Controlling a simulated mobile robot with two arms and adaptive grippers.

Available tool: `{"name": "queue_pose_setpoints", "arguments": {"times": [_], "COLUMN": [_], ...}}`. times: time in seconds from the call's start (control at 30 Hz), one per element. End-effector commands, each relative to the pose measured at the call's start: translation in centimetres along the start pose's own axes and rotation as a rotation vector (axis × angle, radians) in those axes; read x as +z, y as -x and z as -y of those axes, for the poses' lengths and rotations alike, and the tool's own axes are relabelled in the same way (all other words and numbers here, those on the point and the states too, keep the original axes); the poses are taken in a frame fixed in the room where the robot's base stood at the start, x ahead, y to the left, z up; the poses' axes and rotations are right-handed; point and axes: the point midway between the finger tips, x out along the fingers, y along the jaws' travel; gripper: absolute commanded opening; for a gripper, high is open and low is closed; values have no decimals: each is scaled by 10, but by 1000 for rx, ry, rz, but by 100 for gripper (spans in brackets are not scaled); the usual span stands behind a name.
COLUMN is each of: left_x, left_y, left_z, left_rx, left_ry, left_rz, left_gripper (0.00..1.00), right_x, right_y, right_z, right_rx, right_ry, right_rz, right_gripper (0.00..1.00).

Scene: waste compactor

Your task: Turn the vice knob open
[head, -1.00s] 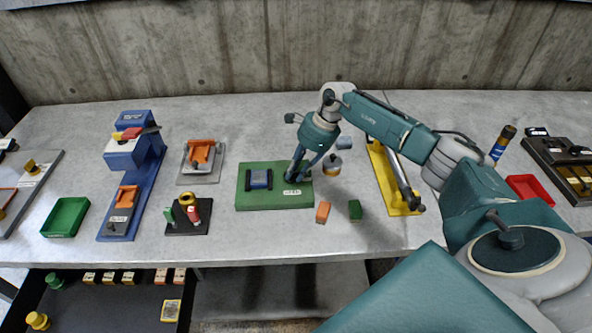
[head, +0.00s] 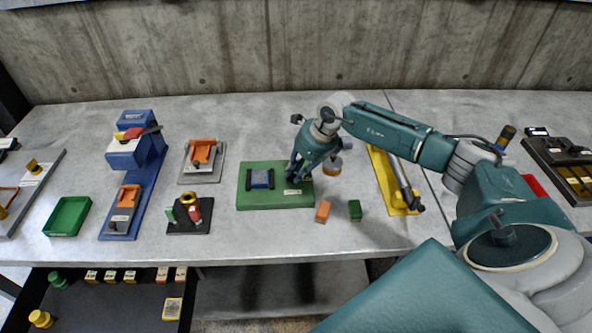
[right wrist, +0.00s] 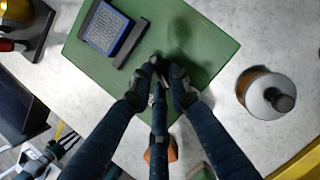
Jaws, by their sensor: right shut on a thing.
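The vice appears to be the green base (head: 275,202) on the table, with a blue block (head: 260,179) between dark jaws. In the right wrist view the green base (right wrist: 205,40) and the blue block with a grey textured top (right wrist: 107,32) show from above. My right gripper (head: 293,176) is at the right part of the base. In the right wrist view its fingers (right wrist: 162,75) are shut together on a small dark part, seemingly the vice knob, which they mostly hide.
An orange block (head: 322,211) and a green block (head: 355,210) lie right of the base's front edge. A round metal-topped weight (head: 333,165) stands right of my gripper. A yellow stand (head: 386,180) is farther right. Bare table lies in front.

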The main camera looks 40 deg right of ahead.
Motion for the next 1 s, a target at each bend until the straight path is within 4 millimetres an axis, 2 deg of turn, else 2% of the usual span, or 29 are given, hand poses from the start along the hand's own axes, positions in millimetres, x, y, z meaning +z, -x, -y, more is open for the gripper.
{"name": "queue_pose_setpoints", "arguments": {"times": [0.37,1.0], "left_x": [4,10], "left_y": [-9,-54], "left_z": [0,0], "left_rx": [0,-1], "left_ry": [0,0], "left_rz": [5,7], "left_gripper": [40,40], "right_x": [3,10], "right_y": [-2,-5], "right_z": [-4,-8], "right_rx": [-139,-355], "right_ry": [-327,-857], "right_rz": [3,5], "right_gripper": [0,0]}}
